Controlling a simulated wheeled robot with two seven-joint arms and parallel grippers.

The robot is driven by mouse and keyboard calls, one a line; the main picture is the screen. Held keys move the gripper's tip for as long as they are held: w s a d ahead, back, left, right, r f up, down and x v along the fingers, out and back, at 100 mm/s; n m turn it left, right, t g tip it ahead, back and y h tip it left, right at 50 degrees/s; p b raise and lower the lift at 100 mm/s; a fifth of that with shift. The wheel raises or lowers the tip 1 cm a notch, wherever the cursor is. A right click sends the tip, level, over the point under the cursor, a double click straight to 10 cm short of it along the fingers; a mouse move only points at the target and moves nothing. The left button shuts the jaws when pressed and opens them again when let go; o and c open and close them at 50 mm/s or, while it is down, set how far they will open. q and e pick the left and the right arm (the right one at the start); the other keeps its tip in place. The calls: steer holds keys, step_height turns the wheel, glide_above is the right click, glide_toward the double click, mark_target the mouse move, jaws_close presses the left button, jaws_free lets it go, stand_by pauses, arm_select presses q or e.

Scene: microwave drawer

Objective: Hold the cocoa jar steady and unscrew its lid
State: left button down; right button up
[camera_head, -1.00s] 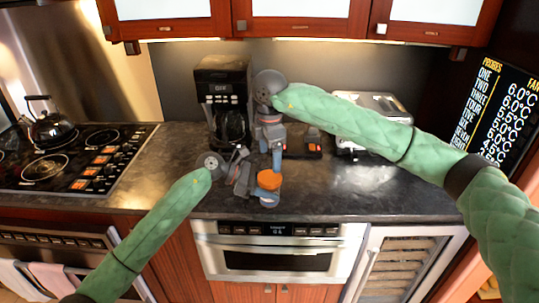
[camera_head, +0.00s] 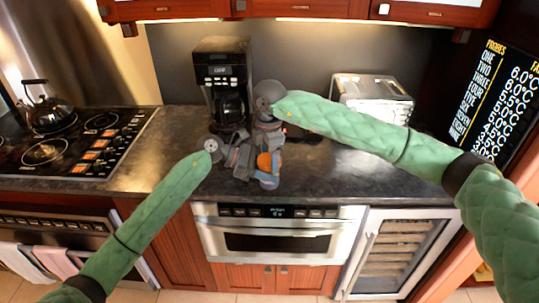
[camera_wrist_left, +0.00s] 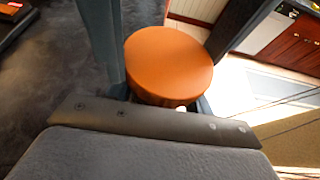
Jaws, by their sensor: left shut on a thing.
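The cocoa jar (camera_head: 268,184) has an orange lid (camera_head: 264,161) and stands upright near the counter's front edge. My left gripper (camera_head: 267,175) is shut on the jar body below the lid, from the left. In the left wrist view the round lid (camera_wrist_left: 168,62) is seen from above, and it hides most of the jar. My right gripper (camera_head: 270,152) comes down from above at the lid and partly covers it in the head view. Long blue-grey bars, seemingly its fingers, flank the lid in the wrist view. I cannot tell whether they press on it.
A black coffee maker (camera_head: 222,80) stands behind my grippers. A steel toaster (camera_head: 371,98) is at the back right, and a stove with a kettle (camera_head: 46,105) is at the left. The counter (camera_head: 350,170) right of the jar is clear. The microwave drawer (camera_head: 280,240) below is shut.

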steer(key=c, duration=0.4)
steer(key=o, duration=1.1)
steer(key=shift+c, duration=0.2)
